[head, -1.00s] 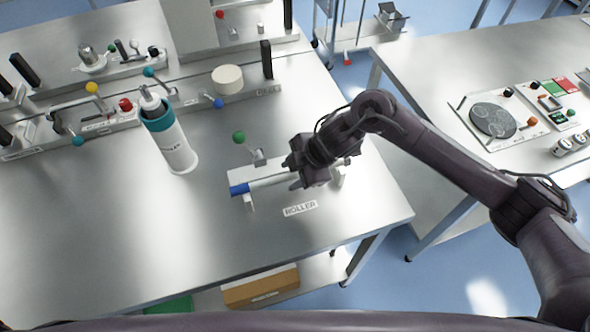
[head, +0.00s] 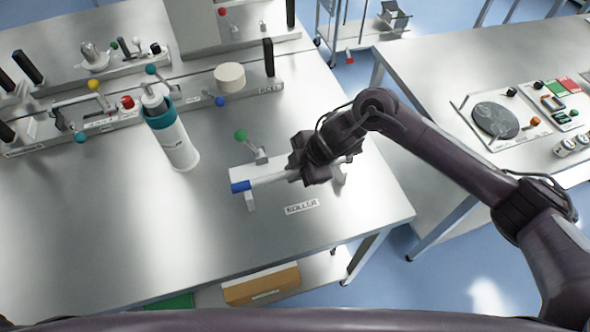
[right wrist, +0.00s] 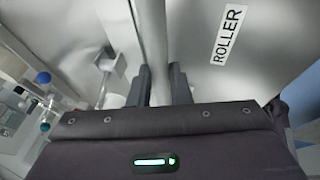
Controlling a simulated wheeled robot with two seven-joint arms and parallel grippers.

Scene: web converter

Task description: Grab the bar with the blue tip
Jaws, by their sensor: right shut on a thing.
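The bar with the blue tip (head: 272,180) is a light grey rod lying across a small stand (head: 250,203) on the steel table, beside the label "ROLLER" (head: 301,207). Its blue end (head: 240,187) points left. My right gripper (head: 300,173) is at the bar's right part, shut on it. In the right wrist view the two dark fingers of the right gripper (right wrist: 162,85) stand on either side of the pale bar (right wrist: 152,35). The gripper hides part of the bar. My left gripper is not in view.
A green-knobbed lever (head: 240,136) stands just behind the bar. A white cylinder with a teal band (head: 178,147) stands to the left. A rail with knobs and a round cream block (head: 229,77) runs behind. The table front is clear. A second table (head: 470,70) stands at the right.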

